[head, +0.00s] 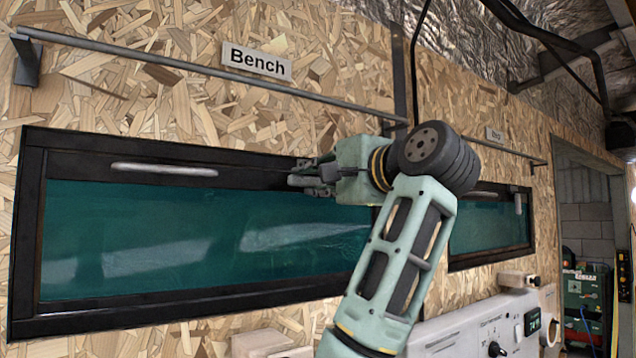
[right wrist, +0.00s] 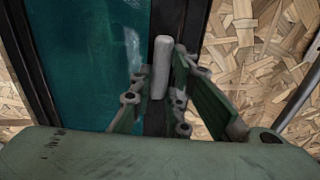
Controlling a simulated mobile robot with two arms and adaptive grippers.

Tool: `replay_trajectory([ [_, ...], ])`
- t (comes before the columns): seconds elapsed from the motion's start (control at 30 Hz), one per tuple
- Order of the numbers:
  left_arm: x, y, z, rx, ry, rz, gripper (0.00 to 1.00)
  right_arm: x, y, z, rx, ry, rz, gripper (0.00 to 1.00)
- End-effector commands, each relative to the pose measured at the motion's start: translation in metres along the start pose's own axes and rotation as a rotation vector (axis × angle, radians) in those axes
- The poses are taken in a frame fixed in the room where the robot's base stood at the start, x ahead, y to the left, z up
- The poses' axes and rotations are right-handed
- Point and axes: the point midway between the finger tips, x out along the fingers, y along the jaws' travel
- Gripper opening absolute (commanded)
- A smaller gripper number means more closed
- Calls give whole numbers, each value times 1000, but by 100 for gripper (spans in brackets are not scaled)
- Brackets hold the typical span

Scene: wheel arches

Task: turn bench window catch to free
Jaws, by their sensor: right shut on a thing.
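The Bench window is a dark-framed teal pane (head: 200,235) under the Bench sign. A pale bar handle (head: 165,170) lies along its top frame. My right gripper (head: 292,179) is at the top frame, right of this handle, its fingers pointing left. It is shut on the window catch, which the fingers hide in the head view. In the right wrist view a pale rounded bar (right wrist: 162,65) shows between the fingers against the black frame; I cannot tell whether it is the catch or the handle beyond. The catch's turn angle is unclear. My left gripper is not in view.
A grey rail (head: 210,80) runs along the chipboard wall above the window. The Bench sign (head: 256,62) hangs just above it. A second window (head: 488,228) is to the right, with a white panel (head: 480,328) below. My right arm covers the window's right end.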

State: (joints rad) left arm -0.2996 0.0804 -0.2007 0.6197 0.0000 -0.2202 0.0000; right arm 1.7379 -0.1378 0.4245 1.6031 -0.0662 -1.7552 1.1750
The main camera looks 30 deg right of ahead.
Motion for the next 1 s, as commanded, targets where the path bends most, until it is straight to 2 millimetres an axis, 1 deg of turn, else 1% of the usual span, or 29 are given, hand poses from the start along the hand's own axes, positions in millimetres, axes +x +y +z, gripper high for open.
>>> replay_trajectory([
  [0.3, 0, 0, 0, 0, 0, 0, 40, 0, 0, -1, 6, 1, 0, 0],
  [0.33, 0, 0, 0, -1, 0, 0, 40, 0, 0, -1, 6, 1, 0, 16],
  [0.53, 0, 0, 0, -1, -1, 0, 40, 0, 0, 0, 4, 0, 0, 34],
  [0.87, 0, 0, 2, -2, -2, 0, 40, -2, 0, 0, 3, 0, 0, 34],
  [1.0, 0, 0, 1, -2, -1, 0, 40, -17, -1, -1, 3, 2, -3, 34],
])
